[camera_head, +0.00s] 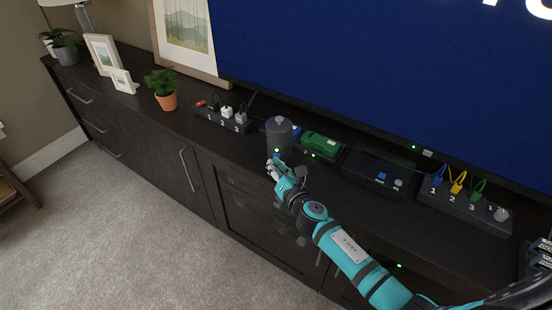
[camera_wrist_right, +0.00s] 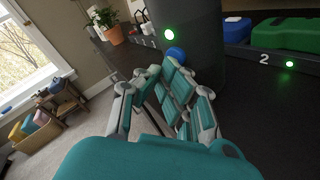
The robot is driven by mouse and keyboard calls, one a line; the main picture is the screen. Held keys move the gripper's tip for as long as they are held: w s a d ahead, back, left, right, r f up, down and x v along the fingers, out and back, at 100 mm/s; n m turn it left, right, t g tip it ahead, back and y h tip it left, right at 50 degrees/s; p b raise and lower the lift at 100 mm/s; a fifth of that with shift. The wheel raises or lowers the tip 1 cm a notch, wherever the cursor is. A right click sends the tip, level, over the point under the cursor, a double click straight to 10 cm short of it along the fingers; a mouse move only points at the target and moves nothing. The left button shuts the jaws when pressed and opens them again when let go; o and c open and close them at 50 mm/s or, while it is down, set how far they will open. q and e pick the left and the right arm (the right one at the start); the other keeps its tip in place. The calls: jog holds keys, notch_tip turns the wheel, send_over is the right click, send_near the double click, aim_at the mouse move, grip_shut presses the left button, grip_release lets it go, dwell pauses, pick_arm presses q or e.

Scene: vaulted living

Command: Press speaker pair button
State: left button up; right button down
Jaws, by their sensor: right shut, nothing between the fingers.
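The speaker is a dark grey cylinder (camera_head: 279,140) standing on the cabinet top; it fills the upper middle of the right wrist view (camera_wrist_right: 200,35). My right gripper (camera_head: 274,169) is shut and empty just in front of the speaker's lower part. In the right wrist view its fingertips (camera_wrist_right: 168,70) are right by the blue button, slightly below it. I cannot tell whether they touch it. My left gripper is not in view.
Behind and right of the speaker is a dock with a green battery-like block (camera_head: 322,144). Further right are a black box (camera_head: 379,171) and a strip with coloured plugs (camera_head: 463,203). A power strip (camera_head: 222,119) and a potted plant (camera_head: 166,100) stand left. The TV (camera_head: 390,70) is behind.

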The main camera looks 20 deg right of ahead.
dwell(0.6)
jog(key=shift+s+a, duration=0.55)
jog(key=shift+s, duration=0.35)
jog(key=shift+s, duration=0.1)
jog(key=s, duration=0.1)
jog(key=s+a, duration=0.2)
jog(key=s, duration=0.1)
jog(key=shift+s+a, duration=0.1)
jog(key=shift+a, duration=0.15)
dwell(0.4)
